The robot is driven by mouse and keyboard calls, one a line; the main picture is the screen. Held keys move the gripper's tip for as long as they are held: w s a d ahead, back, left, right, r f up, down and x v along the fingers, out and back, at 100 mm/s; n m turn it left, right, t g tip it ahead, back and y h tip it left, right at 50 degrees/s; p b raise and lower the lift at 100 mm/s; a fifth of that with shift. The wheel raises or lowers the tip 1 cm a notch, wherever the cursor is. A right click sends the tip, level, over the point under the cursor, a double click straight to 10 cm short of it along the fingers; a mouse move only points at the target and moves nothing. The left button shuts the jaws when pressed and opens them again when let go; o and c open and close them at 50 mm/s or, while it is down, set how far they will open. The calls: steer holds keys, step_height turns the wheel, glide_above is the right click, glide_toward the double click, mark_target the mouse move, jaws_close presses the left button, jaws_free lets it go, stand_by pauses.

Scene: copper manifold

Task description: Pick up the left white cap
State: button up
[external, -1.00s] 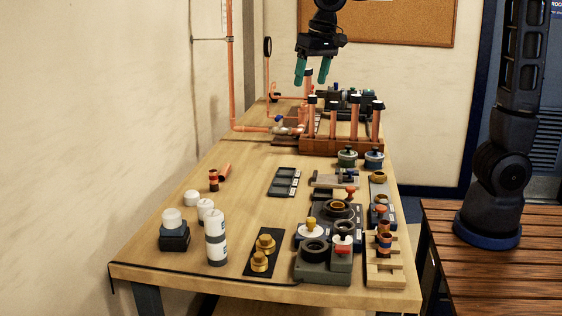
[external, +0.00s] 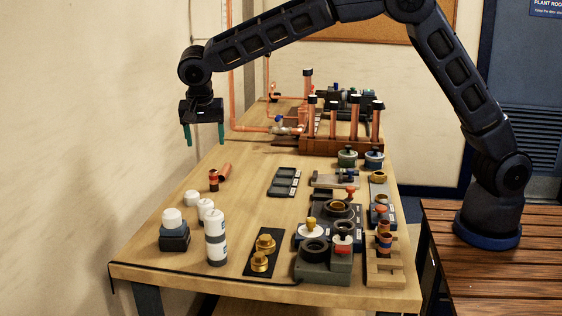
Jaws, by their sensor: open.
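Several white caps stand at the left front of the wooden table. The leftmost white cap (external: 172,219) sits on a dark block (external: 174,239). Another white cap (external: 191,197) lies behind it, and a third white piece (external: 206,208) stands to its right. A tall white bottle (external: 216,240) with a label stands in front of these. I cannot tell which one is meant by the left white cap. My gripper (external: 205,138) is open and empty, pointing down with its teal fingers, high above the table's left side and behind the caps.
Copper pieces (external: 222,172) lie behind the caps. A dark tray (external: 285,182) is mid-table, and brass fittings (external: 262,252) stand on a black mat. A rack (external: 341,146) of upright copper pipes stands at the back. The wall (external: 110,120) is close on the left.

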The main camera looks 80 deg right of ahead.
steer(key=m+h, duration=0.1)
steer(key=m, duration=0.1)
glide_toward(190, 193)
steer(key=x, duration=0.9)
steer(key=shift+d+f, duration=0.1)
steer(key=shift+f, duration=0.3)
steer(key=shift+c, duration=0.2)
steer(key=c, duration=1)
